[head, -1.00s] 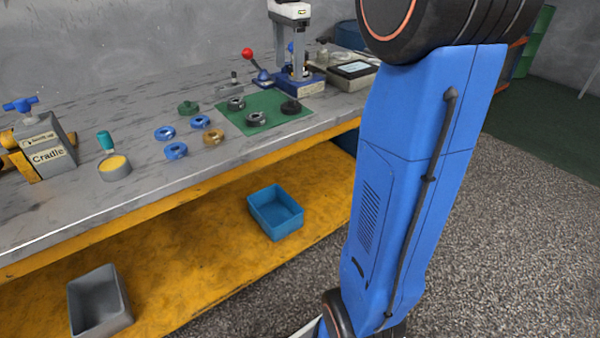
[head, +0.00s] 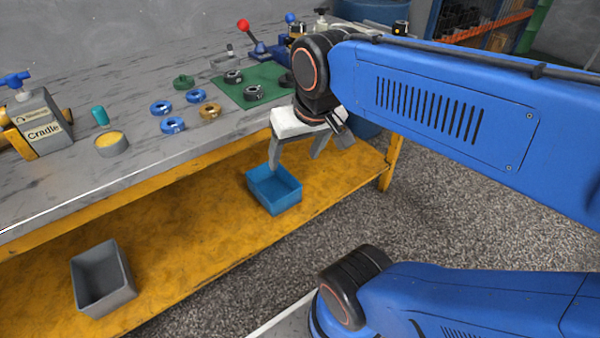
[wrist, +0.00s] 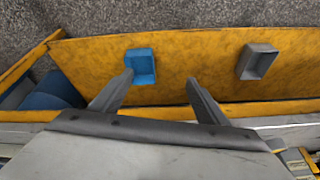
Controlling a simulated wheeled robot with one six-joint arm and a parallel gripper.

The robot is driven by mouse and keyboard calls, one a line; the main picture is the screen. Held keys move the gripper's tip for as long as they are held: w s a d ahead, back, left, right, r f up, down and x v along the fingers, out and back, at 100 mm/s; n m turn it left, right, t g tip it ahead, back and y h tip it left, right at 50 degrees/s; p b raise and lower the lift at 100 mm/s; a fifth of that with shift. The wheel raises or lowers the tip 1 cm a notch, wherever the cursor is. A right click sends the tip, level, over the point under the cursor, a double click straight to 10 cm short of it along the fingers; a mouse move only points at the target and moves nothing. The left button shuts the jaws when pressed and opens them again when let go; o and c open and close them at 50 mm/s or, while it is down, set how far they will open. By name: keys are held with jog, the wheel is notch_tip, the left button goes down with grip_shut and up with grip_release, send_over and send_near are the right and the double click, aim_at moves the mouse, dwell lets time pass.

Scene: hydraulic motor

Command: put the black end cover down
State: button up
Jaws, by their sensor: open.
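A black round part (head: 287,80), which looks like the black end cover, lies on the right side of the green mat (head: 222,88) in the head view, partly hidden by my wrist. Two dark grey rings (head: 253,93) lie on the mat too, so I cannot be sure which is the cover. My gripper (head: 294,166) is open and empty, pointing down in front of the bench's front edge, above the yellow lower shelf. In the wrist view nothing is between the fingers (wrist: 160,78).
A blue bin (head: 262,203) and a grey bin (head: 117,290) stand on the lower shelf (head: 190,235). Several blue rings (head: 172,125), a brass ring (head: 210,111) and a green part (head: 183,82) lie on the bench. The cradle block (head: 40,130) and teal-handled tool (head: 100,117) stand left.

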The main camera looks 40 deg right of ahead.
jog(key=s+f, duration=0.1)
jog(key=s+f+n, duration=0.1)
jog(key=f+n, duration=0.1)
jog(key=shift+s+a+f+t, duration=0.25)
jog(key=shift+s+a+t, duration=0.05)
jog(key=shift+s+a, duration=0.1)
